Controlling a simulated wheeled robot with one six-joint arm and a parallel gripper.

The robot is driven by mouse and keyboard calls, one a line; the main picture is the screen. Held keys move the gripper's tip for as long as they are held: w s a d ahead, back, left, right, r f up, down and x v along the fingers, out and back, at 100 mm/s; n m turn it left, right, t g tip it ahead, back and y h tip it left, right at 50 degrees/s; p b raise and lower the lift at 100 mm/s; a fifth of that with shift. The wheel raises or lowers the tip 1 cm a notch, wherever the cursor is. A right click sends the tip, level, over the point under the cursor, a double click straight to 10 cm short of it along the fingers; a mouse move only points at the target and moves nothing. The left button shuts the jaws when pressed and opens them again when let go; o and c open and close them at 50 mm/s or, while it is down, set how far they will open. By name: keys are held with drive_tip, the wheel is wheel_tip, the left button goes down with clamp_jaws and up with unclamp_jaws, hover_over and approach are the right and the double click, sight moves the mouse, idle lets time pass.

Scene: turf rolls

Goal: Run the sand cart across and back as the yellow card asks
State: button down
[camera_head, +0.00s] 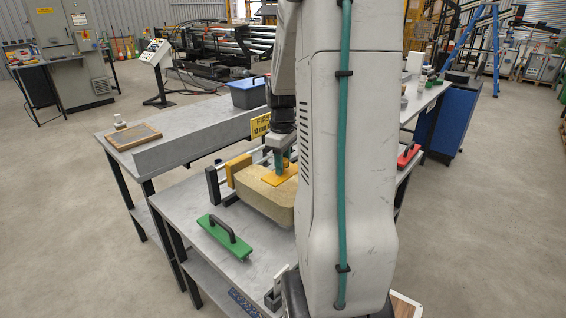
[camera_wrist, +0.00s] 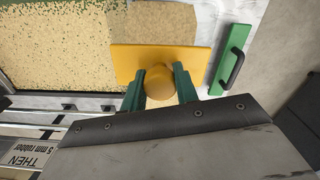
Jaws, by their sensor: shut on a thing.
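My gripper (camera_head: 280,168) points down and is shut on the round yellow knob (camera_wrist: 159,82) of a flat yellow plate (camera_wrist: 190,63); one green finger is on each side of the knob. The plate also shows in the head view (camera_head: 273,180), on top of a tan block (camera_head: 262,196). I cannot tell whether plate and block together are the sand cart. In the wrist view a dark-speckled tan surface (camera_wrist: 55,50) lies left of the plate. The yellow card (camera_head: 259,127) stands behind, mostly hidden by my arm; only "FIRST" and "10 mm" can be partly read.
A green pad with black handle (camera_head: 222,235) lies on the near bench (camera_head: 190,205). A red pad (camera_head: 409,157) lies on the right. A pale card in the wrist view reads "THEN 5 mm rubber" (camera_wrist: 25,160).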

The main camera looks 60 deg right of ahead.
drive_tip(key=shift+a, duration=0.2)
drive_tip(key=c, duration=1.1)
unclamp_jaws()
drive_tip(key=shift+w+a, duration=0.15)
drive_tip(key=shift+a, duration=0.05)
drive_tip(key=shift+o, duration=0.2)
drive_tip(key=shift+d, duration=0.1)
drive_tip(key=shift+d+r, duration=0.1)
drive_tip(key=shift+r, duration=0.1)
wheel_tip(320, 180, up, 8)
drive_tip(key=shift+f, duration=0.25)
